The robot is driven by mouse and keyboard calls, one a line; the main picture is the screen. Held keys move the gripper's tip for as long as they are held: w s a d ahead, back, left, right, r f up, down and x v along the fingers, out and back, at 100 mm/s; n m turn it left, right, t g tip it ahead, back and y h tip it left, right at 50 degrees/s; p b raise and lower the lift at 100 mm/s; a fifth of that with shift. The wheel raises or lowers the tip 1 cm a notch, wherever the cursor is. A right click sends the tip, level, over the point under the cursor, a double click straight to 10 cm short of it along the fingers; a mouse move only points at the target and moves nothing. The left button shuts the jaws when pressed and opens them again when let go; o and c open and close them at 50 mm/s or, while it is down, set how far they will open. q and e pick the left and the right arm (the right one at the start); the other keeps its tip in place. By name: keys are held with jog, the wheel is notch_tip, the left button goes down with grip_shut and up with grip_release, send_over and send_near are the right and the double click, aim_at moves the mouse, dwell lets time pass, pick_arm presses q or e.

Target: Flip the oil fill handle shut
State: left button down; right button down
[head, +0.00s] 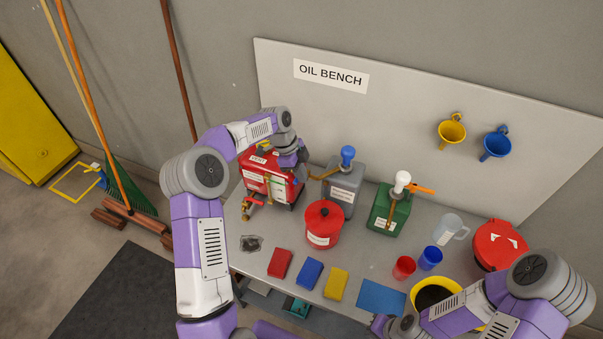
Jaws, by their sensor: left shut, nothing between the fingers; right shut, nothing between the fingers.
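A red tank (255,180) with white labels and a sight gauge stands at the back left of the bench. A brass tap (246,210) with a red lever (251,202) sticks out low on its front left; I cannot tell if this lever is the oil fill handle. My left gripper (301,172) is shut and empty at the right end of the tank, with its arm arching over from the left. Whether it touches the tank is unclear. My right gripper (382,324) is shut and empty at the bench's front edge, partly hidden by its own arm.
A grey can (344,190) with a blue-topped pump, a green can (389,213) and a red lidded pot (322,231) stand right of the tank. Coloured blocks, cups, a jug (448,228) and a yellow basin (418,285) fill the front and right. A board carries funnels.

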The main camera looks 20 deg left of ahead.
pick_arm(q)
jog(key=shift+a, duration=0.1)
dwell(0.5)
notch_tip(320, 180, up, 10)
jog(key=shift+d+b, duration=0.3)
jog(key=shift+d, duration=0.05)
dwell(0.3)
dwell(0.5)
